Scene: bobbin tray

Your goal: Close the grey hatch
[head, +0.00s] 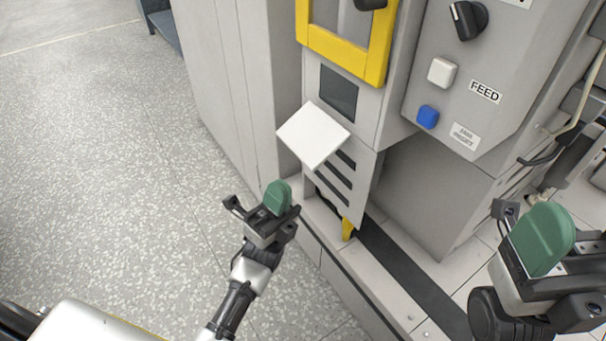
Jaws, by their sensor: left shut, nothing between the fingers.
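The grey hatch (313,135) shows as a pale flap on the front of the machine. It stands out from the front at a tilt, below a dark square opening (339,91). My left gripper (278,194) is shut and empty, with green at its end. In the picture it lies below and left of the flap, apart from it. My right gripper (543,237) is at the lower right, far from the flap. Its fingers are not clear enough to tell open from shut.
A yellow frame (345,52) is above the opening. A slotted panel (335,177) and a yellow piece (347,229) are below the flap. A control box (470,75) with a knob and white and blue buttons juts out at right. The speckled floor (110,150) at left is clear.

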